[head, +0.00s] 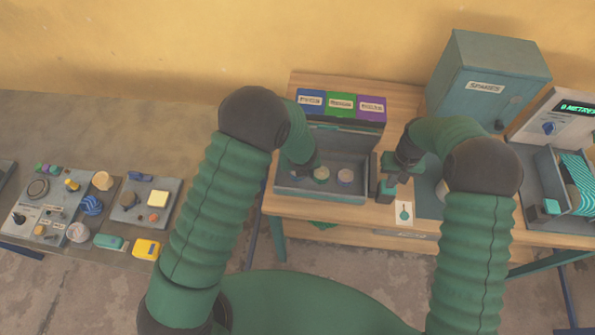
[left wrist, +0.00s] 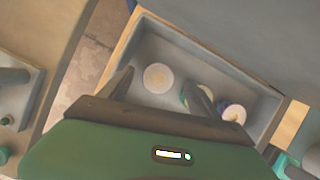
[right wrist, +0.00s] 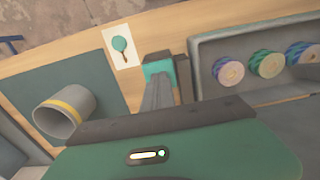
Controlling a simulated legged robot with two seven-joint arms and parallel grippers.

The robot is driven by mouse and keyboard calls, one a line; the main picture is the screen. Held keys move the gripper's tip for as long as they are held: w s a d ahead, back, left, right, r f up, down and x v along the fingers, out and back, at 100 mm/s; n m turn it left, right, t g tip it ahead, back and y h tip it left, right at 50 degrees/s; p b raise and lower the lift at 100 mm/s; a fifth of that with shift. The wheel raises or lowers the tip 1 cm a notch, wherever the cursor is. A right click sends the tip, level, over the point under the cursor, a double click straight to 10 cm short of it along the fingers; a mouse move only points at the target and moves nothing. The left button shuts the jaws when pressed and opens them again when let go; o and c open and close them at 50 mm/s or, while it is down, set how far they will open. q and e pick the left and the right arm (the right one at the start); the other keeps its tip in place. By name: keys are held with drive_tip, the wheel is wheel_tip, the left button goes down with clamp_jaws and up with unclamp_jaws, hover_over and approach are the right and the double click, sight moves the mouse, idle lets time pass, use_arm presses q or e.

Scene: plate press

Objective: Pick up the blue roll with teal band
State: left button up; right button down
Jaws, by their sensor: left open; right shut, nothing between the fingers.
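The blue roll with teal band (right wrist: 303,54) stands in the grey tray (right wrist: 205,62), the farthest of three rolls in the right wrist view. The left wrist view shows only its pale round top (left wrist: 158,77); in the head view my left arm hides it. My left gripper (left wrist: 162,80) is open above it, the fingers on either side of the roll in that picture. Whether they touch it I cannot tell. A green roll (head: 321,174) and a purple-blue roll (head: 345,176) stand beside it. My right gripper (right wrist: 157,88) is shut and empty, close to a teal block (right wrist: 158,72).
A card with a teal symbol (head: 404,212) lies on the wooden table near the teal block. Colour-labelled bins (head: 341,104) and a spares cabinet (head: 487,85) stand behind.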

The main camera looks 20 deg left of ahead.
use_arm(q)
drive_tip(key=x, duration=0.4)
drive_tip(key=shift+s+f, duration=0.15)
drive_tip(key=shift+f, duration=0.05)
drive_tip(key=shift+s, duration=0.1)
drive_tip(key=shift+c, duration=0.5)
drive_tip(key=c, duration=1.3)
wheel_tip(320, 180, up, 17)
drive_tip(key=shift+c, duration=0.2)
drive_tip(key=s+d+r, duration=0.1)
drive_tip(key=s+d, duration=0.1)
drive_tip(key=s, duration=0.5)
drive_tip(key=s+d+r, duration=0.2)
drive_tip(key=s, duration=0.6)
drive_tip(key=shift+s, duration=0.25)
